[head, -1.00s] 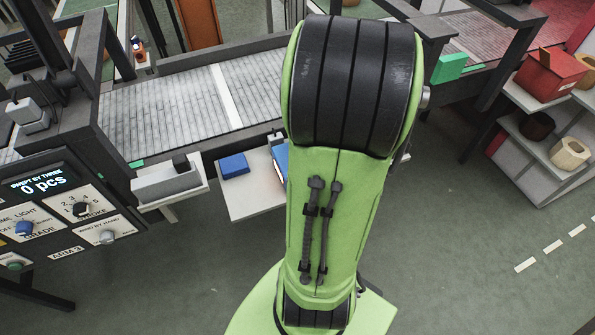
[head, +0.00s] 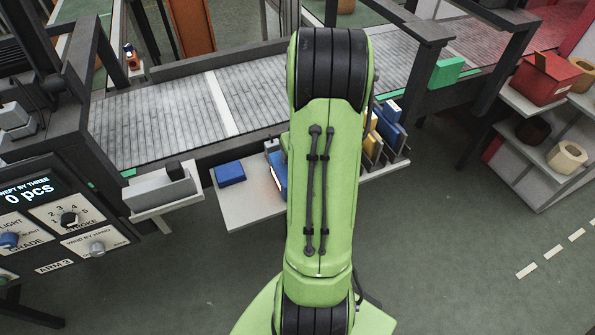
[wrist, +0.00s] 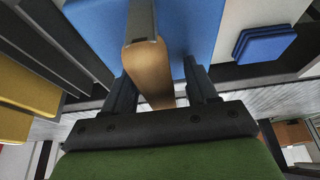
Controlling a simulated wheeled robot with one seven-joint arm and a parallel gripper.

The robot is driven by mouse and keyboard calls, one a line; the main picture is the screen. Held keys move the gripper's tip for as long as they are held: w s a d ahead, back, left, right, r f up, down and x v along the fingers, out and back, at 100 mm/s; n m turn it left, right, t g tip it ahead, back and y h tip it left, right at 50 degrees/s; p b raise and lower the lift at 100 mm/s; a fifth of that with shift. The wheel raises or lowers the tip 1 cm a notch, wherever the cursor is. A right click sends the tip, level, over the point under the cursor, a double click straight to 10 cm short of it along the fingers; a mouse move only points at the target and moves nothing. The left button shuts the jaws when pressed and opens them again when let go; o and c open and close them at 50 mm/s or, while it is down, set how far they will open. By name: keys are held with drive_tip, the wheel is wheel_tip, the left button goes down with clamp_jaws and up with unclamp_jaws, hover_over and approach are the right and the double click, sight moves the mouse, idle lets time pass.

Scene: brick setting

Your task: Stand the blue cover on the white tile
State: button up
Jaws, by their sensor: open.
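A blue upright piece (head: 281,172) that looks like the blue cover stands on a pale shelf (head: 245,207), partly hidden behind my arm. In the wrist view a broad blue face (wrist: 190,28) lies beyond my gripper (wrist: 158,78). The gripper is open, its dark fingers on either side of a tan-and-grey upright part (wrist: 150,70). I cannot tell whether they touch it, or whether it belongs to the cover. A white band (head: 223,103) crosses the grey slatted belt; I cannot tell if it is the white tile.
A flat blue block (head: 230,173) lies on the shelf, also in the wrist view (wrist: 265,45). A rack of blue and yellow pieces (head: 387,130) stands right of my arm. A control panel (head: 55,225) is at left. A green block (head: 446,72) sits by the belt.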

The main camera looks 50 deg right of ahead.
drive_tip(key=shift+f, duration=0.15)
clamp_jaws()
idle(0.4)
idle(1.0)
drive_tip(key=shift+w+r, duration=0.1)
drive_tip(key=shift+r, duration=0.1)
